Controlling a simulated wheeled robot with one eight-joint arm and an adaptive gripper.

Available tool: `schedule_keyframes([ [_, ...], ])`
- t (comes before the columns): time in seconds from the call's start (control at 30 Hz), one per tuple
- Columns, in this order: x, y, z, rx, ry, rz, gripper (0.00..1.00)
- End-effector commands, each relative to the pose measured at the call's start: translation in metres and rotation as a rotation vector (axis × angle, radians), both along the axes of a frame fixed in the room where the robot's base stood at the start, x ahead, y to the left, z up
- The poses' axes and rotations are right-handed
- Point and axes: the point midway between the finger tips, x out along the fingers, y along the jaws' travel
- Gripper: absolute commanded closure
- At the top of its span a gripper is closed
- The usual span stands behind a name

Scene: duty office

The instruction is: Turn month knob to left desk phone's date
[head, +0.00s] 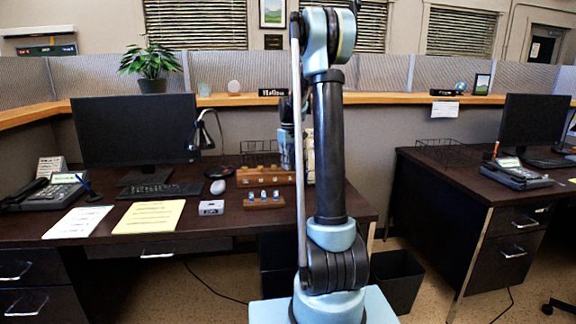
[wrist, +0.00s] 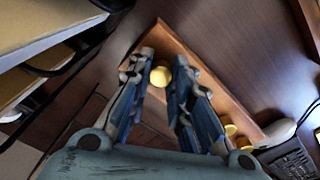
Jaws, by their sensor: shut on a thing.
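My gripper (wrist: 164,66) has its two fingers on either side of a round yellow knob (wrist: 160,77) and is shut on it. The knob sits on the face of a long brown wooden block (wrist: 215,82). More yellow knobs (wrist: 231,130) show further along the block. I cannot tell from the wrist view which knob is the month. In the head view my gripper (head: 288,148) points down at the right end of the wooden block (head: 252,179), partly hidden by my arm. The left desk phone (head: 55,191) stands at the desk's left; its small display is unreadable.
A small wooden rack (head: 264,202) with blue-and-white pieces stands in front of the block. A grey box (head: 211,208), a white mouse (head: 218,187), a keyboard (head: 160,190) and a lamp (head: 205,130) are to its left. A second desk phone (head: 516,175) is on the right desk.

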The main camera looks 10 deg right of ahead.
Motion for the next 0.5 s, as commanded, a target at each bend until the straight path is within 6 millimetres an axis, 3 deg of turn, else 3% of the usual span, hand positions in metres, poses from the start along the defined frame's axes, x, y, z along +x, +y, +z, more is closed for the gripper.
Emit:
schedule_keyframes([
  [0.5, 0.0002, -0.0006, 0.0002, 0.0, 0.0, -0.332, 1.0],
])
